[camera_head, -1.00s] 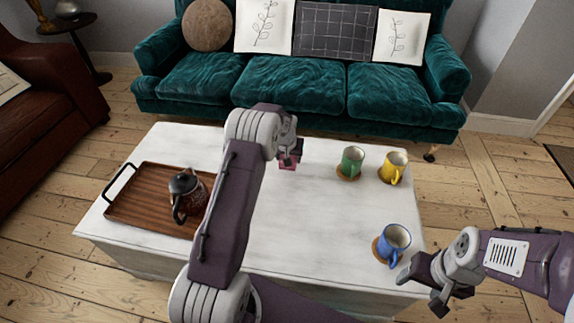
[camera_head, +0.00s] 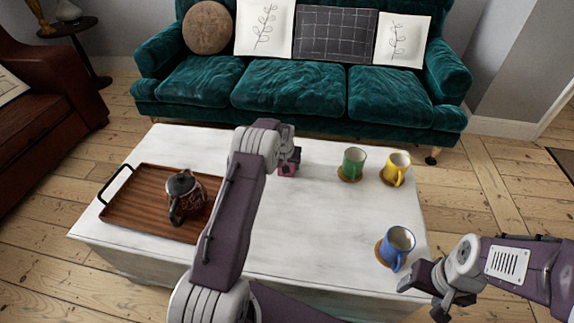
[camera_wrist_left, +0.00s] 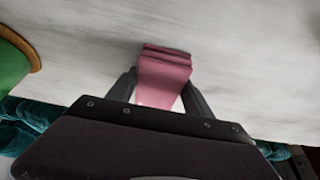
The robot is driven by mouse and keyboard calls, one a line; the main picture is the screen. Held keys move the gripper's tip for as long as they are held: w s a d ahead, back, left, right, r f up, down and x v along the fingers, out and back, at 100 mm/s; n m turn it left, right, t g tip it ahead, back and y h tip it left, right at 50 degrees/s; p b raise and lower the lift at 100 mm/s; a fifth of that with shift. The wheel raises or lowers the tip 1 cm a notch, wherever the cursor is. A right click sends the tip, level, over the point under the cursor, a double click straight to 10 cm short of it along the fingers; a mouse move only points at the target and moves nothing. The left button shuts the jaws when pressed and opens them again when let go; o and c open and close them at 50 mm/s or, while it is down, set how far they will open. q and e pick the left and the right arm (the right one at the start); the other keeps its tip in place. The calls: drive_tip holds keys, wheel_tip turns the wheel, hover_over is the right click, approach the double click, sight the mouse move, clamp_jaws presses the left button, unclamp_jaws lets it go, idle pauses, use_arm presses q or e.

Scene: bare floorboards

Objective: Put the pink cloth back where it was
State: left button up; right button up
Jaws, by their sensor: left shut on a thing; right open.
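The pink cloth (camera_wrist_left: 164,78) is a small folded bundle held between the fingers of my left gripper (camera_wrist_left: 163,88) in the left wrist view. In the head view the cloth (camera_head: 287,170) shows as a small pink patch below the left gripper (camera_head: 288,165), over the back middle of the white table (camera_head: 310,220). The left gripper is shut on it. I cannot tell whether the cloth touches the tabletop. The left arm hides part of the table's middle. My right gripper (camera_head: 437,292) is open and empty by the table's front right corner.
A wooden tray (camera_head: 125,207) with a dark teapot (camera_head: 184,196) is on the left. Green (camera_head: 353,164), yellow (camera_head: 397,168) and blue (camera_head: 396,247) mugs stand on round coasters at the right. A teal sofa (camera_head: 290,90) is behind. The table's centre right is clear.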

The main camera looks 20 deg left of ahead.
use_arm(q)
drive_tip(key=o, duration=1.2)
drive_tip(key=shift+f, duration=0.1)
drive_tip(key=shift+r, duration=0.45)
drive_tip(key=p+v, duration=0.4)
drive_tip(key=v, duration=0.8)
drive_tip(key=s+d+r+m+g, duration=0.1)
drive_tip(key=s+d, duration=0.3)
drive_tip(key=s, duration=0.6)
drive_tip(key=s+d+r+g+h, duration=0.1)
drive_tip(key=s+d, duration=0.2)
drive_tip(key=s, duration=0.6)
drive_tip(key=s+d+r+m+g, duration=0.1)
drive_tip(key=s+d, duration=0.3)
drive_tip(key=s, duration=0.6)
drive_tip(key=shift+s+d+r+m, duration=0.1)
drive_tip(key=shift+s+d+m, duration=0.2)
drive_tip(key=shift+s, duration=0.1)
